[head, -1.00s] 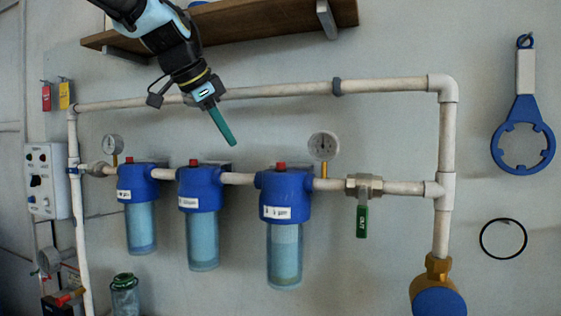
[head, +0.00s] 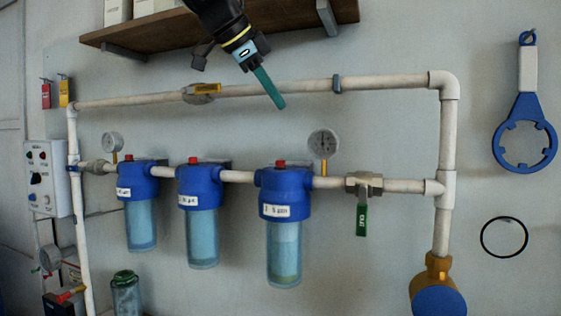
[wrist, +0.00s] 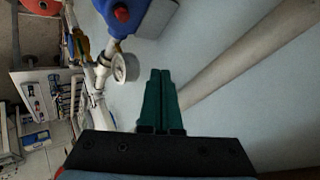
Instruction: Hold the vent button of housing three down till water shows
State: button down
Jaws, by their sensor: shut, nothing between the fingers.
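Three blue filter housings with clear bowls hang in a row on the lower pipe: left (head: 138,185), middle (head: 199,190) and right (head: 285,190). Each has a red vent button on its cap, the right one's button (head: 279,163) being nearest my gripper in the picture. The label numbers are too small to read surely. My gripper (head: 283,106), with green fingers, is shut and empty. It shows above the right housing's button, apart from it, in front of the upper pipe. In the wrist view my gripper (wrist: 160,72) is shut, with a red button (wrist: 122,14) on a blue cap beyond it.
A round gauge (head: 323,143) stands right of the right housing, beside a green-handled valve (head: 362,210). A wooden shelf (head: 285,18) is above. A blue wrench (head: 525,135) hangs at right.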

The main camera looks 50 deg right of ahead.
aim_at(280, 163)
jog(key=shift+f+b, duration=3.55)
jog(key=shift+f, duration=0.8)
jog(key=shift+f+b, duration=0.4)
jog(key=shift+b, duration=0.05)
jog(key=shift+f+b, duration=0.45)
jog(key=shift+f, duration=0.1)
dwell(0.7)
dwell(1.1)
jog(key=shift+r+p, duration=0.75)
jog(key=shift+r, duration=0.25)
